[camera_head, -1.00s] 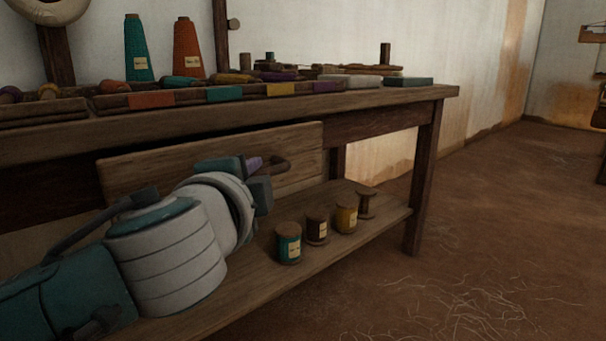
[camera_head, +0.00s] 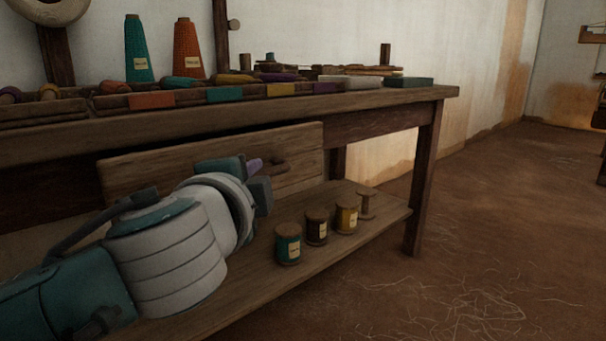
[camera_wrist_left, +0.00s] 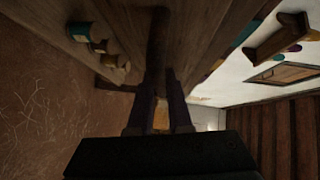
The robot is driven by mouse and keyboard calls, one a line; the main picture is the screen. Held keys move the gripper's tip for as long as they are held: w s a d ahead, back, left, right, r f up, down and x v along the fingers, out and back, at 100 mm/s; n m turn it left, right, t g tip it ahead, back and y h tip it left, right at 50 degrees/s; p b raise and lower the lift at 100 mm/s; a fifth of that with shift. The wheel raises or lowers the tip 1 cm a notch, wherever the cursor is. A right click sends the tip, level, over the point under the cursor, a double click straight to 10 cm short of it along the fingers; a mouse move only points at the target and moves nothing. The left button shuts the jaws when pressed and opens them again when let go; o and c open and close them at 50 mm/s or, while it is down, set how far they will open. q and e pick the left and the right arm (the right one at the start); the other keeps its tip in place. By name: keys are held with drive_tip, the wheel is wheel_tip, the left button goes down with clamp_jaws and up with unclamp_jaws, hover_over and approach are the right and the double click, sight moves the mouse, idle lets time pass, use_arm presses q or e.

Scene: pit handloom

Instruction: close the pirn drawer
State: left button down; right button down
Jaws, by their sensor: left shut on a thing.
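The pirn drawer (camera_head: 215,162) has a long plain wooden front under the bench top. A dark gap shows above its top edge, and the front seems to stand forward of the bench apron. Its dark wooden handle (camera_head: 280,164) sits right of the front's middle, partly covered by my gripper. My left gripper (camera_head: 262,173) is at the handle and shut on it. In the left wrist view the gripper's two fingers (camera_wrist_left: 161,112) are close together beside the wood front; the grip itself is dark and hard to see. My right gripper is out of view.
The bench top (camera_head: 445,91) carries cones, trays and small pieces. Several thread spools, one of them teal (camera_head: 288,244), stand on the lower shelf (camera_head: 385,214) right of my left arm. A bench leg (camera_head: 423,180) stands at the right; the floor beyond is open.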

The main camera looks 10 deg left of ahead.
use_arm(q)
drive_tip(key=shift+a, duration=0.1)
idle(0.3)
drive_tip(key=w+a, duration=0.2)
drive_tip(key=a, duration=0.1)
drive_tip(key=shift+w+a, duration=0.25)
drive_tip(key=shift+w, duration=0.1)
drive_tip(key=shift+s+d+f, duration=0.1)
drive_tip(key=shift+f, duration=0.05)
drive_tip(key=c, duration=1.2)
unclamp_jaws()
drive_tip(key=o, duration=0.4)
drive_tip(key=shift+c, duration=0.2)
